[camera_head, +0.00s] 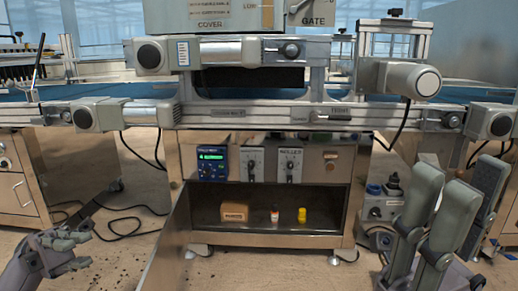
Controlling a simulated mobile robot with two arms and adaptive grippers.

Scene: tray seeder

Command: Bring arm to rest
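My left gripper (88,246) is low at the left edge, above the brown floor. Its fingers point right, with a gap between the upper fingers and the lower one, and nothing is between them. My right gripper (452,200) is at the lower right, closer to the camera. Its thick grey fingers point up and stand apart, with no object seen between them. Both grippers are clear of the seeder machine (265,110) in the middle. Most of both arms is out of view.
Below the seeder's rail is a steel cabinet (352,205) with a control panel (213,160). Its open shelf holds a brown box (235,211), a small bottle (275,214) and a yellow item (302,214). A grey box (380,204) stands beside my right gripper. Cables (125,225) lie on the floor.

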